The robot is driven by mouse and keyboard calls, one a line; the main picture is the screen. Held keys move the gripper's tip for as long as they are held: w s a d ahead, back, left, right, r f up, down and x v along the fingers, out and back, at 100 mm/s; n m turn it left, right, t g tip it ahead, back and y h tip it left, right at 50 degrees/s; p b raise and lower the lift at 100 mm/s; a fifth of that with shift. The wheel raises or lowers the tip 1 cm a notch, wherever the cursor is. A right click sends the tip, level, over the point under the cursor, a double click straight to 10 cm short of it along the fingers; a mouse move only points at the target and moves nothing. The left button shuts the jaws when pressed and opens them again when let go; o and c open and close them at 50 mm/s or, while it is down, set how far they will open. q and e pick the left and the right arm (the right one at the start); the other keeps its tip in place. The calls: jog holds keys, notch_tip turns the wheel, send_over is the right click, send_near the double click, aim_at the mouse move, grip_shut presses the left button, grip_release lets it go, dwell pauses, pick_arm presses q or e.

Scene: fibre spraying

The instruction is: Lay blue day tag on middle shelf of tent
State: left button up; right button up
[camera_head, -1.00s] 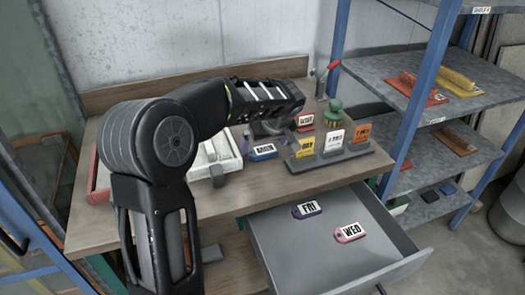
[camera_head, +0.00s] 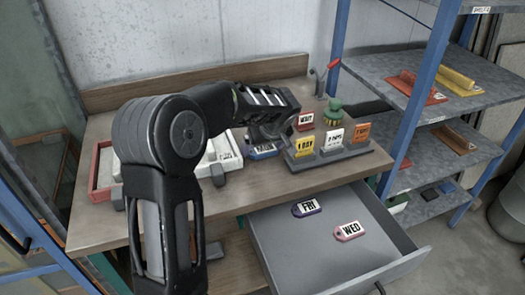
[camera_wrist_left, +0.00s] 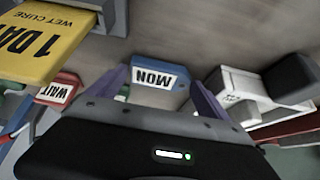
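The blue day tag, marked MON (camera_wrist_left: 157,77), lies on the wooden bench. In the head view the blue tag (camera_head: 264,152) is partly hidden behind my left gripper (camera_head: 268,138). In the left wrist view, the two purplish fingers of my left gripper (camera_wrist_left: 162,92) are apart, one on each side of the tag. I cannot tell whether they touch it. The blue-posted shelving (camera_head: 425,70) stands at the right; its middle shelf (camera_head: 415,165) holds an orange float-like tool. My right gripper is not in view.
A grey holder (camera_head: 330,158) with yellow, white and orange cards stands close to my left gripper. A red WAIT tag (camera_head: 305,121) and a green object (camera_head: 333,110) are behind it. An open drawer (camera_head: 290,245) holds FRI and WED tags. Trays (camera_head: 107,170) sit left.

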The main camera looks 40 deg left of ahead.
aim_at(263, 151)
pick_arm(q)
jog(key=c, duration=1.1)
notch_tip(263, 151, up, 10)
jog(key=shift+r+b, duration=0.1)
jog(key=shift+b, duration=0.2)
jog(key=shift+c, duration=0.2)
